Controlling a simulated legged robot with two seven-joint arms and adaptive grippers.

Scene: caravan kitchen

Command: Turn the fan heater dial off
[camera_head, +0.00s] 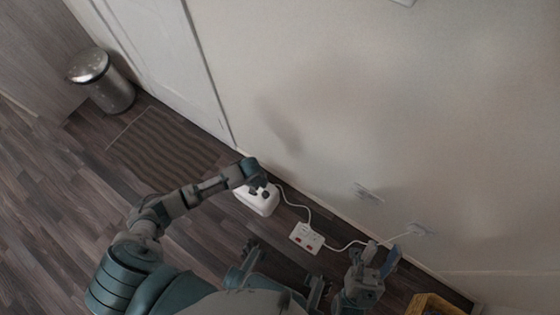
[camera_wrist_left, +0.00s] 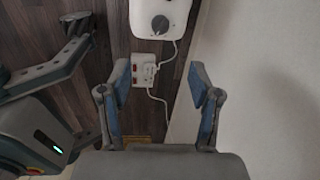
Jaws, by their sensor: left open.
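The fan heater (camera_head: 257,203) is a white box on the floor by the wall. In the left wrist view, the fan heater (camera_wrist_left: 145,9) is at the top, partly cut off, with its dark round dial (camera_wrist_left: 160,24) on the upper face. My left gripper (camera_wrist_left: 159,68) is open and empty, its fingers apart below the heater in that picture. In the head view my left wrist covers part of the heater, and the left fingers are hard to make out. My right gripper (camera_head: 373,257) is open and empty near the wall, right of the heater.
A yellow crate (camera_head: 430,303) is at lower right. A metal bin (camera_head: 108,90) and striped mat (camera_head: 165,145) are by the door.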

